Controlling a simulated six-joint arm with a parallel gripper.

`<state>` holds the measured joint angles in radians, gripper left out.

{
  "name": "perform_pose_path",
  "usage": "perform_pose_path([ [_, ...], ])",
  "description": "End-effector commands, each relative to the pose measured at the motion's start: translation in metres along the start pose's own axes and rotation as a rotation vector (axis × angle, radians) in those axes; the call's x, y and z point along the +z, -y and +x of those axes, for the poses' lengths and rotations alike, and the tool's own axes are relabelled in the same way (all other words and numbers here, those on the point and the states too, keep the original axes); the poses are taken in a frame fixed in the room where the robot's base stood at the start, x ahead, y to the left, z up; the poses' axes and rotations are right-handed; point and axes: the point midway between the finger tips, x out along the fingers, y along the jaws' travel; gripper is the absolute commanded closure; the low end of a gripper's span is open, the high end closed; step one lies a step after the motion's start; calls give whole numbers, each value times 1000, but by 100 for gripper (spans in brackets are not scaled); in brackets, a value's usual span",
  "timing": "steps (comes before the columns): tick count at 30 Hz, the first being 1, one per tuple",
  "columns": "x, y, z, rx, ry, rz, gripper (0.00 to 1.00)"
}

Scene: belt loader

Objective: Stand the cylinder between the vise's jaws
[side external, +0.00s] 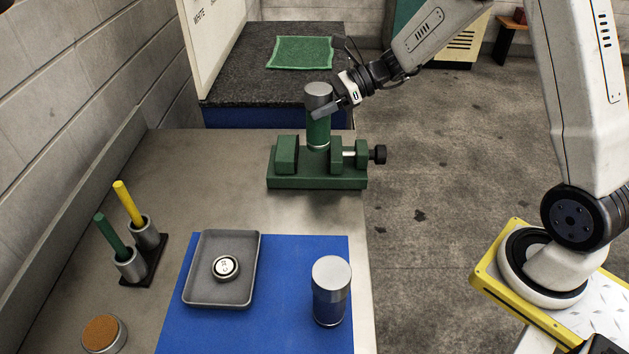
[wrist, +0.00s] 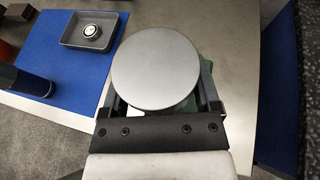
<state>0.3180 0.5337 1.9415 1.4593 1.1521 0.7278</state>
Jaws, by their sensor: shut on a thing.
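A green cylinder (side external: 318,130) with a silver top and a silver lower rim stands upright in the side view. My gripper (side external: 326,108) is shut on it near the top, coming in from the right. Its round silver top (wrist: 155,66) fills the middle of the wrist view, with a finger on either side. The green vise (side external: 318,183) is on the table, and the cylinder's lower end shows at the gap between its two jaws. I cannot tell whether the cylinder touches the vise bed. In the wrist view the vise is mostly hidden.
A blue mat (side external: 270,334) holds a grey tray (side external: 190,297) with a round silver piece (side external: 225,267) and a blue silver-topped cylinder (side external: 331,296). A holder (side external: 158,262) with green and yellow sticks and a cork-topped tin (side external: 103,335) stand left. The table left of the vise is clear.

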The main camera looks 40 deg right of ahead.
Motion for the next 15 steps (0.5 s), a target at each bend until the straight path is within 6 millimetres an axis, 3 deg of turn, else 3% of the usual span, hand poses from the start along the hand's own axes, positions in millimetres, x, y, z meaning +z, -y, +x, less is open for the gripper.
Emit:
perform_pose_path([
  [15,-10,12,12,0,3,-4,100],
])
